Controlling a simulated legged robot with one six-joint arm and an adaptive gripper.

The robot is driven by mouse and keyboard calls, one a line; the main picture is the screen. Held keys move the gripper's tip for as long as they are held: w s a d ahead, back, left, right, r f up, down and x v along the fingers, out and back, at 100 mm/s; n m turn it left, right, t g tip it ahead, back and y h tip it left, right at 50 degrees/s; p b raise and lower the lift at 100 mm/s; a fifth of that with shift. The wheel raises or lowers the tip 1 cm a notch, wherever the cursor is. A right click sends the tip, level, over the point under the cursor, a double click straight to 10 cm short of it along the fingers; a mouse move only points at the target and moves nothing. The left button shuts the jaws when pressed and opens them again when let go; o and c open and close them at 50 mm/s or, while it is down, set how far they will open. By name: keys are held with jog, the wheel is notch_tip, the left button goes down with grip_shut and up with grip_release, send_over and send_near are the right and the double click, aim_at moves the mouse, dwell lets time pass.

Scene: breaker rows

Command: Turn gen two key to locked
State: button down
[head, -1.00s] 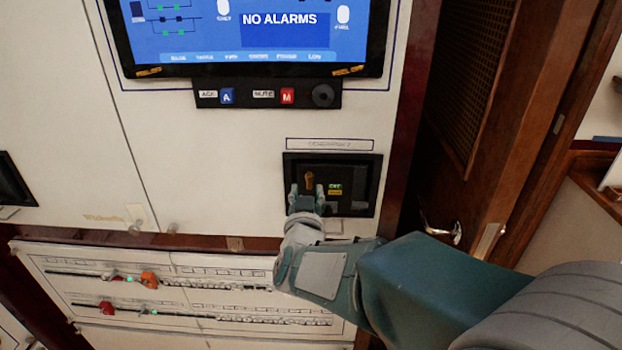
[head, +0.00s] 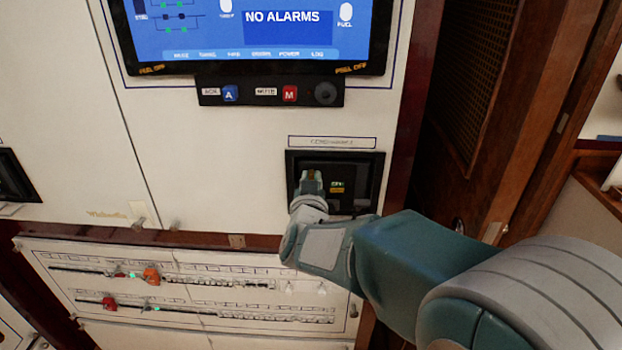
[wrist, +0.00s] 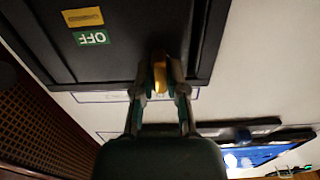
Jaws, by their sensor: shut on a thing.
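The gold key (wrist: 159,70) stands out from the dark panel (wrist: 100,20) of the generator two unit, which is seen upside down in the wrist view. My gripper (wrist: 159,88) is shut on the key, with a finger on either side of it. In the head view, my gripper (head: 311,183) reaches the left part of the black-framed panel (head: 378,185) and mostly hides the key. A small green label and a yellow label sit beside the key on the panel. The green one reads OFF in the wrist view; the yellow one is too small to read.
A blue screen (head: 250,30) reading NO ALARMS is above, with a button strip (head: 268,91) under it. Breaker rows (head: 190,290) lie below left. A wooden door (head: 500,110) stands to the right. The white panel left of the key unit is clear.

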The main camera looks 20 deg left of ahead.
jog(key=shift+m, duration=0.3)
jog(key=m, duration=0.3)
jog(key=shift+m, duration=0.3)
jog(key=m, duration=0.4)
jog(key=shift+d+f+m, duration=0.1)
jog(key=shift+m, duration=0.2)
jog(key=m, duration=0.5)
jog(key=shift+f, duration=0.15)
jog(key=shift+d+f+m, duration=0.1)
jog(key=shift+f+m, duration=0.05)
jog(key=shift+m, duration=1.85)
jog(key=shift+f, duration=0.1)
jog(key=c, duration=0.7)
grip_release()
jog(key=shift+d, duration=0.1)
